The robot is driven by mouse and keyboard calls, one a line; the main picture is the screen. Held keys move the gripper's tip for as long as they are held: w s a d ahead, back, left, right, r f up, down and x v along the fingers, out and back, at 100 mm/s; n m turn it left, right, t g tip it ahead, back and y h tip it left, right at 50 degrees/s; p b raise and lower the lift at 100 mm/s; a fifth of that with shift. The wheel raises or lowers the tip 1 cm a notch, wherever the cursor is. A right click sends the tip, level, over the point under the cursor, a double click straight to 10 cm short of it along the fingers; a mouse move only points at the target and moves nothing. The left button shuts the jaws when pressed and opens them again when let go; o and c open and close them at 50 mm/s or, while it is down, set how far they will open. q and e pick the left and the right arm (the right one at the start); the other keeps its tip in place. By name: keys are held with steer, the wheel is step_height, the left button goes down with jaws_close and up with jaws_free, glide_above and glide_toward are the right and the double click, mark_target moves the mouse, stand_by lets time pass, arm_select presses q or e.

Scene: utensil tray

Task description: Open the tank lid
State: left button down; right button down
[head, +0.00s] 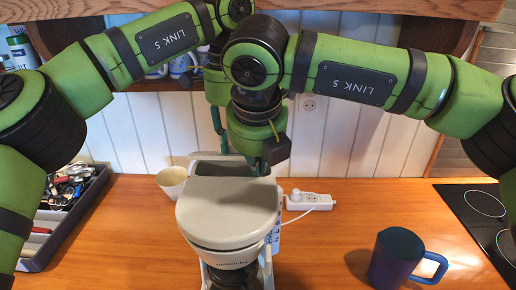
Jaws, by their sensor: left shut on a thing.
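A cream coffee machine (228,214) stands on the wooden counter in the middle of the head view, its broad rounded top towards me. The tank opening shows dark behind that top. A thin pale strip (207,156) at its back edge looks like the tank lid, seen nearly edge-on and partly hidden. My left gripper (221,139) reaches down to this strip from behind my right wrist and is shut on it; the contact is largely hidden. My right gripper (266,163) points down at the tank's back right corner. Its fingers overlap, so I cannot tell their opening.
A white cup (172,181) stands left of the machine, and a white power strip (309,202) lies right of it. A dark blue mug (397,257) is at front right, near a black hob (485,206). A utensil tray (68,222) lies at left. A wooden shelf (390,8) hangs above.

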arm_select(q)
steer(key=shift+r, duration=0.1)
arm_select(e)
steer(key=shift+f, duration=0.25)
steer(key=shift+w+r, duration=0.55)
steer(key=shift+r, duration=0.15)
arm_select(q)
steer(key=c, duration=1.2)
jaws_free()
steer(key=shift+s+d, duration=0.1)
steer(key=shift+s, duration=0.05)
arm_select(e)
steer(key=shift+s+d+r, duration=0.1)
